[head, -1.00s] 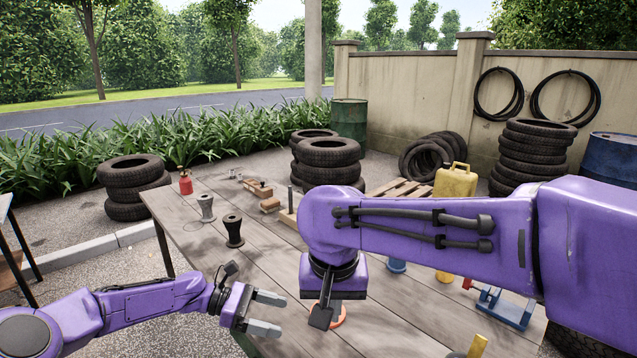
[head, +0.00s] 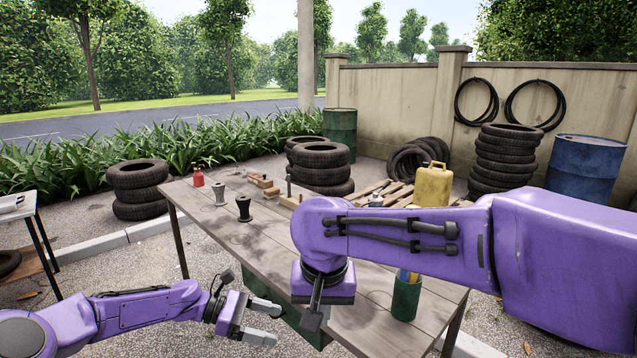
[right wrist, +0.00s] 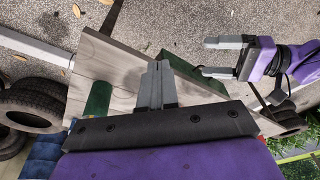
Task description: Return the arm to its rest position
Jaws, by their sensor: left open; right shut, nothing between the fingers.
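My right arm (head: 400,235) reaches in from the right, above the wooden table (head: 257,239). In the head view its wrist hides its fingers. In the right wrist view the right gripper (right wrist: 157,72) is shut and empty, its fingers together in front of the table top. My left gripper (head: 272,322) is open and empty, off the table's near left edge. It also shows in the right wrist view (right wrist: 213,58), with its fingers spread over the paved ground.
A green cup (head: 405,299) stands at the table's right end, near my right forearm. Spools (head: 244,208), a red can (head: 198,177) and wooden blocks (head: 265,182) stand at the far left. A yellow jerrycan (head: 433,186) and tyre stacks (head: 322,164) are behind. Paved ground lies left.

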